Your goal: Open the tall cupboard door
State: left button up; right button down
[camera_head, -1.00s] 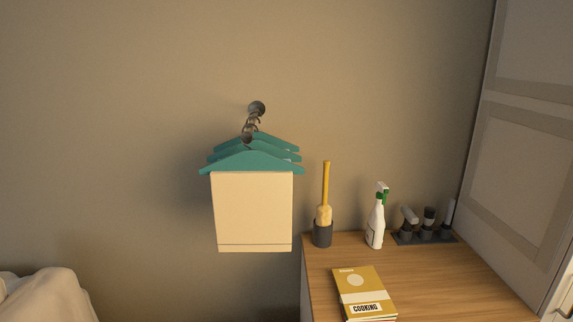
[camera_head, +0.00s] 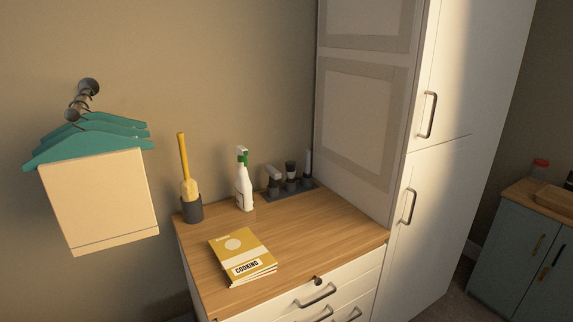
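The tall white cupboard (camera_head: 445,160) stands right of the wooden-topped drawer unit. Its front has an upper door (camera_head: 460,70) and a lower door (camera_head: 425,235), with a thin seam between them. Both doors look shut. The upper door has a grey bar handle (camera_head: 429,115) near its left edge, and the lower door has a similar handle (camera_head: 409,206) near its left edge. The cupboard's panelled side (camera_head: 358,110) faces the drawer unit. Neither of my grippers is in view.
The drawer unit (camera_head: 300,235) carries cooking books (camera_head: 242,255), a spray bottle (camera_head: 243,182), a brush in a dark holder (camera_head: 190,200) and a dark rack (camera_head: 290,190). Hangers (camera_head: 95,140) hang on the wall at left. A blue-grey cabinet (camera_head: 520,250) stands at right, with floor (camera_head: 455,290) before it.

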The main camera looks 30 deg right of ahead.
aim_at(429, 178)
jog(key=z, duration=1.85)
jog(key=i+l+u, duration=0.1)
jog(key=i+l, duration=0.65)
jog(key=i, duration=0.1)
